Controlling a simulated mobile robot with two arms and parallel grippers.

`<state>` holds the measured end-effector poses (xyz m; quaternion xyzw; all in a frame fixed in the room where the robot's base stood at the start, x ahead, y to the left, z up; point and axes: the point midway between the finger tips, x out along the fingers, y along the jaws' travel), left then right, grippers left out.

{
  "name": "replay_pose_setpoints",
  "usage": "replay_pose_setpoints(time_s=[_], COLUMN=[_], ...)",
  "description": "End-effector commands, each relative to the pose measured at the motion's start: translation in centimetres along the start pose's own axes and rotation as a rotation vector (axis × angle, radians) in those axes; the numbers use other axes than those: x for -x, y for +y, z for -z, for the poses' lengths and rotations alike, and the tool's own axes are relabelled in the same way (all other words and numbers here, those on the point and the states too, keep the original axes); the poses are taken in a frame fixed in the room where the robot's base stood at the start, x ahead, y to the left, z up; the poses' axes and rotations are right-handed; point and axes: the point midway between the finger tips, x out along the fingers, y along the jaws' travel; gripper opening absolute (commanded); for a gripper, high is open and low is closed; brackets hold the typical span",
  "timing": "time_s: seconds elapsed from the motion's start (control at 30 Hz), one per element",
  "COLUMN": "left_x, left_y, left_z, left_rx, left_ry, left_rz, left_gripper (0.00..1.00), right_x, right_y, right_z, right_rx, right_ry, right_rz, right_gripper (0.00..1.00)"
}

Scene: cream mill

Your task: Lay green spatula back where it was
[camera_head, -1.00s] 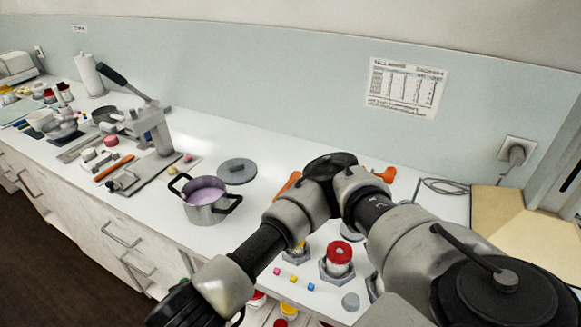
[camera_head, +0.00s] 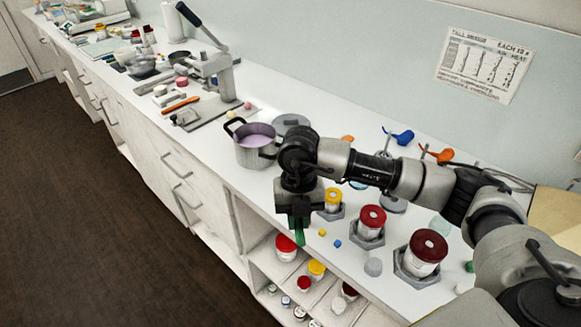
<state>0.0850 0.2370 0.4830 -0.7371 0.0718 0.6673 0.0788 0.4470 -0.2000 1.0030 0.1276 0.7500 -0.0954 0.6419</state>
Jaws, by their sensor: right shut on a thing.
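My right gripper (camera_head: 299,222) points down over the front edge of the counter, in front of the pot and left of the yellow jar. It is shut on a green thing, of which a short end (camera_head: 300,238) shows below the jaws; this looks like the green spatula, mostly hidden by the gripper. My left gripper is not in view.
A grey pot (camera_head: 254,151) with lilac liquid stands behind the gripper. Jars with yellow and red lids, one a red-lidded jar (camera_head: 371,222), stand in hex holders to the right. Below is an open shelf (camera_head: 262,262) with several jars. A lever press (camera_head: 222,75) stands farther left.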

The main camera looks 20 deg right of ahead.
Motion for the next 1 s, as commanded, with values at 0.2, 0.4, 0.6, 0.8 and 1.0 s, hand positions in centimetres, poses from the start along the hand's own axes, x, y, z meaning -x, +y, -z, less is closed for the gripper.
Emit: replay_pose_setpoints(time_s=[0.2,0.4,0.6,0.8,1.0], left_x=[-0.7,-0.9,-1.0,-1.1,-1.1], left_y=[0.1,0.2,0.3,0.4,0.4], left_z=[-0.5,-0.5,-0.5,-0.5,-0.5], left_rx=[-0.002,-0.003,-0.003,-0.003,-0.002], left_ry=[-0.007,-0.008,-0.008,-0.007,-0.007], left_rz=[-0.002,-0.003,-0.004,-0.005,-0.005], left_gripper=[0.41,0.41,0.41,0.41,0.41], right_x=[-0.2,-0.2,-0.2,-0.1,-0.1], right_y=[-2.4,-3.5,-4.2,-4.6,-5.0], right_z=[-1.4,-2.1,-2.4,-2.6,-2.8], right_rx=[-0.549,-0.810,-0.965,-1.063,-1.132], right_ry=[-0.076,-0.106,-0.122,-0.130,-0.136], right_rz=[-0.061,-0.077,-0.083,-0.086,-0.087], right_gripper=[0.00,0.00,0.00,0.00,0.00])
